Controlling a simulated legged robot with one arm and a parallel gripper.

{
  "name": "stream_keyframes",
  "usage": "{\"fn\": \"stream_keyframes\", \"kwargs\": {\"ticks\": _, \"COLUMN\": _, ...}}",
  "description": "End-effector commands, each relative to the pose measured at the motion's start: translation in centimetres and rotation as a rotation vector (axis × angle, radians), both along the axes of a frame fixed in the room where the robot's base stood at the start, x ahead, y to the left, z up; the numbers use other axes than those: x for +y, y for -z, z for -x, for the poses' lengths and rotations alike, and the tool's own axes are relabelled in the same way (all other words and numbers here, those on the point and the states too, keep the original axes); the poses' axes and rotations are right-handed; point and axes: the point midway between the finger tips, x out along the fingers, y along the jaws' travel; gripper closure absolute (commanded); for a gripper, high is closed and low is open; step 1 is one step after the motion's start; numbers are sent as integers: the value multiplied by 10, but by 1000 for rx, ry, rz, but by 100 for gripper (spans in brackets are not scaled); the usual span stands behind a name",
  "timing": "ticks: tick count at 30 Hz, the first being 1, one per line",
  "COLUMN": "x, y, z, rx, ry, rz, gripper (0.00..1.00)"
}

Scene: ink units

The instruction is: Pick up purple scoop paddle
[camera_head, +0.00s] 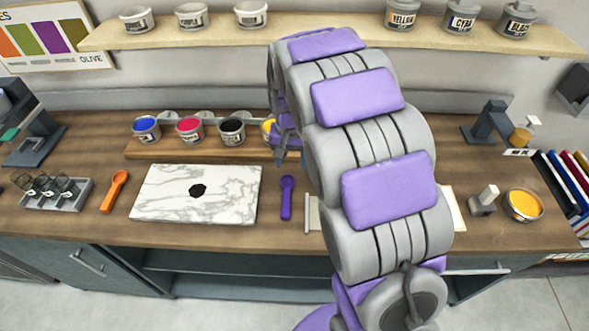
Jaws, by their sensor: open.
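The purple scoop paddle (287,200) lies on the wooden counter, just right of the white marble slab. Its rounded end points to the back and its handle to the front. My gripper (283,151) is open, partly hidden behind my own large grey and purple arm. In the picture it shows a little above the scoop's rounded end and apart from it, in front of the row of ink pots.
The marble slab (170,208) bears a dark ink blot. An orange scoop (115,190) lies to its left. Ink pots, including a blue one (146,129), stand on a raised wooden board behind. A yellow dish (523,205) stands at right. My arm hides the counter's middle right.

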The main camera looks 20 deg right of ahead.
Motion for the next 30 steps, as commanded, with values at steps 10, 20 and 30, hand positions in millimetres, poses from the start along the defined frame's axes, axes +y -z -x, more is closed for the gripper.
{"fn": "stream_keyframes", "kwargs": {"ticks": 10, "x": 1, "y": 28, "z": -7, "rx": 1, "ry": 3, "rz": 1, "gripper": 44}}
{"fn": "stream_keyframes", "kwargs": {"ticks": 20, "x": -9, "y": 94, "z": -6, "rx": 7, "ry": 4, "rz": -12, "gripper": 44}}
{"fn": "stream_keyframes", "kwargs": {"ticks": 30, "x": 3, "y": 129, "z": -7, "rx": 0, "ry": 1, "rz": 0, "gripper": 44}}
